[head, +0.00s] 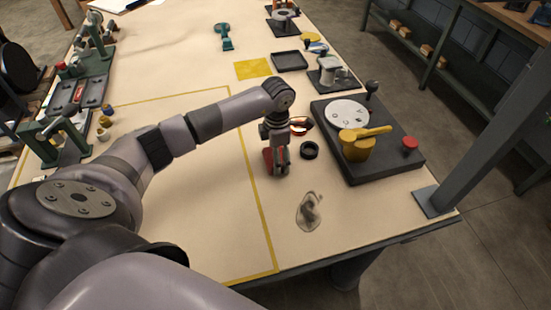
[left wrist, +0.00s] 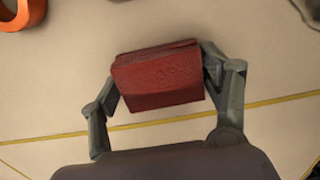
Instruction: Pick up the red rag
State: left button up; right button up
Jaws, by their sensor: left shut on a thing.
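The red rag (left wrist: 158,80) is a folded, block-like red cloth between the two fingers of my left gripper in the left wrist view. My left gripper (left wrist: 160,95) is shut on it, with a finger at each side. In the head view the gripper (head: 276,165) points down over the table just right of the yellow line, and a red part of the rag (head: 268,160) shows beside the fingers. The rest of the rag is hidden by the gripper there. I cannot tell whether the rag touches the table. My right gripper is not in view.
A crumpled grey-brown piece (head: 309,211) lies nearer the front edge. A black base (head: 390,160) with a yellow part stands right.

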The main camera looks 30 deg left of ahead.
pick_arm(q)
jog(key=c, duration=0.4)
jog(key=shift+r, duration=0.1)
jog(key=shift+c, duration=0.3)
notch_tip(320, 180, up, 20)
jog(key=b, duration=0.2)
jog(key=o, duration=0.6)
jog(key=c, duration=0.4)
jog(key=shift+c, duration=0.2)
